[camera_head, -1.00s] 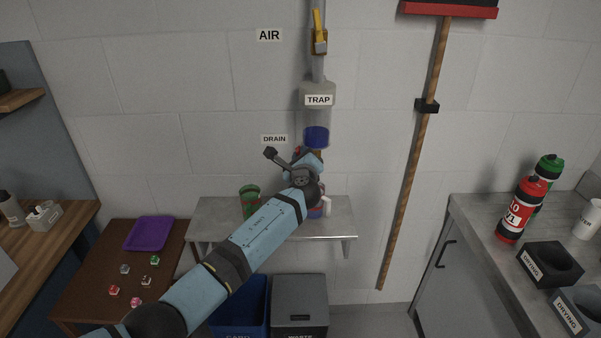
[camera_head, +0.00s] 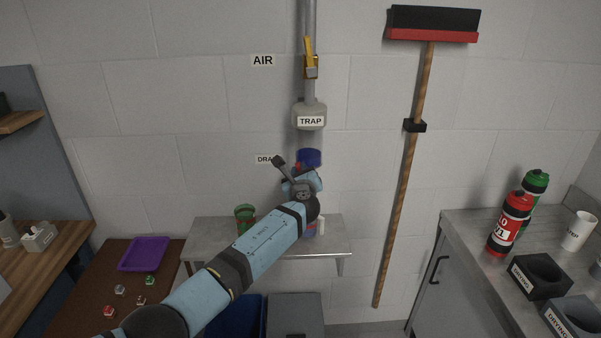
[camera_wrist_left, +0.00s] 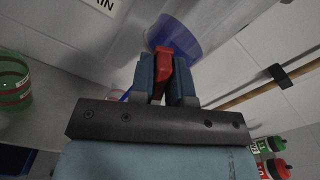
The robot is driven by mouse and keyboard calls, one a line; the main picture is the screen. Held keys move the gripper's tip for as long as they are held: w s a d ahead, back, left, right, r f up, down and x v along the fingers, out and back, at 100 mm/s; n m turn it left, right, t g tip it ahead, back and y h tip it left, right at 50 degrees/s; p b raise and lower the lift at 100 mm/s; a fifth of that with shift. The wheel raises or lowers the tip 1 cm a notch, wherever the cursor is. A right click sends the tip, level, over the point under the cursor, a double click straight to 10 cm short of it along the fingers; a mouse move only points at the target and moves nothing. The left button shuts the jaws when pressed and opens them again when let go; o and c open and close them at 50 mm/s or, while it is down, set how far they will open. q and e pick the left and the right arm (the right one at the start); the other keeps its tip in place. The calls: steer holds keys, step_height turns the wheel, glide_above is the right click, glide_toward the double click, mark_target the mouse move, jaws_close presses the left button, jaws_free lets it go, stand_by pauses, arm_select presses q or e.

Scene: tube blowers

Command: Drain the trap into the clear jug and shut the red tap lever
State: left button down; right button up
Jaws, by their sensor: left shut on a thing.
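The trap (camera_head: 309,114) hangs on the wall pipe, with blue liquid (camera_head: 309,157) at its bottom; the blue bottom also shows in the left wrist view (camera_wrist_left: 182,32). My left gripper (camera_head: 302,176) is just below the trap. In the left wrist view, its fingers (camera_wrist_left: 166,80) are shut on the red tap lever (camera_wrist_left: 165,62). Only a speck of red shows there in the head view. A partly hidden item with a white part (camera_head: 321,225) stands on the shelf behind my arm; I cannot tell whether it is the clear jug. My right gripper is out of view.
A metal shelf (camera_head: 335,245) below the trap holds a green cup (camera_head: 245,218). The yellow air lever (camera_head: 309,55) is above the trap. A squeegee (camera_head: 405,190) hangs to the right. Bins stand below the shelf, and a counter (camera_head: 455,222) with bottles is at right.

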arm_select(q)
steer(key=shift+r, duration=0.3)
steer(key=c, duration=1.4)
jaws_free()
steer(key=shift+w, duration=0.1)
steer(key=shift+o, duration=1.2)
steer(key=shift+f, duration=0.25)
steer(key=s, duration=1.3)
steer(key=shift+s, duration=0.4)
